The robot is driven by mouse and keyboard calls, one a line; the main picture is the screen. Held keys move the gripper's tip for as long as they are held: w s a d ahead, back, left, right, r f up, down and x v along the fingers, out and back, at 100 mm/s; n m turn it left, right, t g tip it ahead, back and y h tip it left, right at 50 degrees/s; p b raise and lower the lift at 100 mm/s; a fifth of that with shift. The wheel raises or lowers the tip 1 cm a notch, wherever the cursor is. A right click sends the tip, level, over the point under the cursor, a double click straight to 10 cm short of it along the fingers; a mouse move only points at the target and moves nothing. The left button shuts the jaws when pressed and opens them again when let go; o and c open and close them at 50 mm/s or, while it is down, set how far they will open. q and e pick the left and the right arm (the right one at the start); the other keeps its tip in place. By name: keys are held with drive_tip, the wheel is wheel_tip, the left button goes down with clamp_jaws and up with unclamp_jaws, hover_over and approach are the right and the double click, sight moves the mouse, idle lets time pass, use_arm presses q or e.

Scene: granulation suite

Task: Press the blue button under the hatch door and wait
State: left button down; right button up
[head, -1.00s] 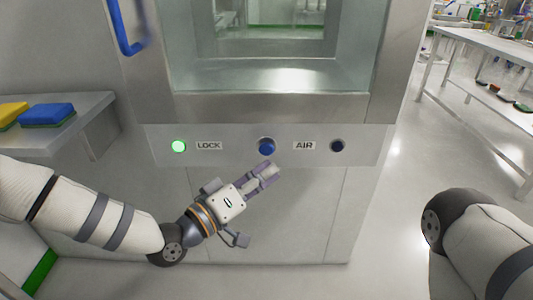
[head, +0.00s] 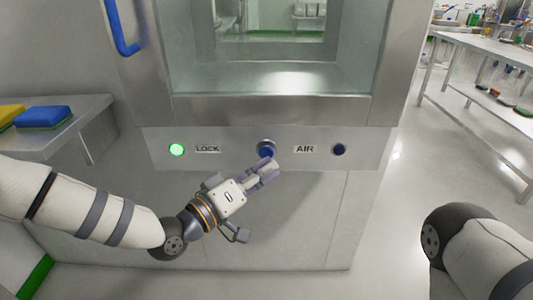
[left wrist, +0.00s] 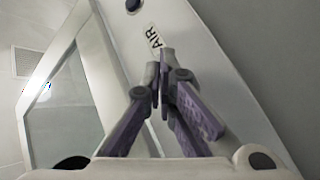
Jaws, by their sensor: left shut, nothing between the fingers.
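The blue button (head: 266,149) sits in a metal ring on the panel under the hatch door (head: 275,105), between the LOCK and AIR labels. My left gripper (head: 268,166) is shut and empty, its fingertips just below and in front of the button, overlapping its lower edge in the head view. I cannot tell whether they touch it. In the left wrist view the closed fingertips (left wrist: 165,55) point at the panel near the AIR label (left wrist: 154,38); the blue button is hidden there. My right gripper is out of view.
A green light (head: 176,150) glows left of LOCK. A dark blue round fitting (head: 339,150) is right of AIR. A blue handle (head: 122,30) is at the upper left. A shelf (head: 75,135) with sponges stands left; a bench (head: 480,55) stands right.

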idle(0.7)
use_arm(q)
drive_tip(key=shift+w, duration=0.45)
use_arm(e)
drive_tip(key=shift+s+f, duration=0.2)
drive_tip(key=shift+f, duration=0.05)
use_arm(q)
drive_tip(key=shift+w+b, duration=0.45)
drive_tip(key=shift+b, duration=0.05)
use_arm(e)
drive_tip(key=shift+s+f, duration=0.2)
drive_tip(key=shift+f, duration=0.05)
use_arm(q)
drive_tip(key=shift+s, duration=0.1)
drive_tip(key=shift+s+p, duration=0.4)
drive_tip(key=shift+s, duration=0.4)
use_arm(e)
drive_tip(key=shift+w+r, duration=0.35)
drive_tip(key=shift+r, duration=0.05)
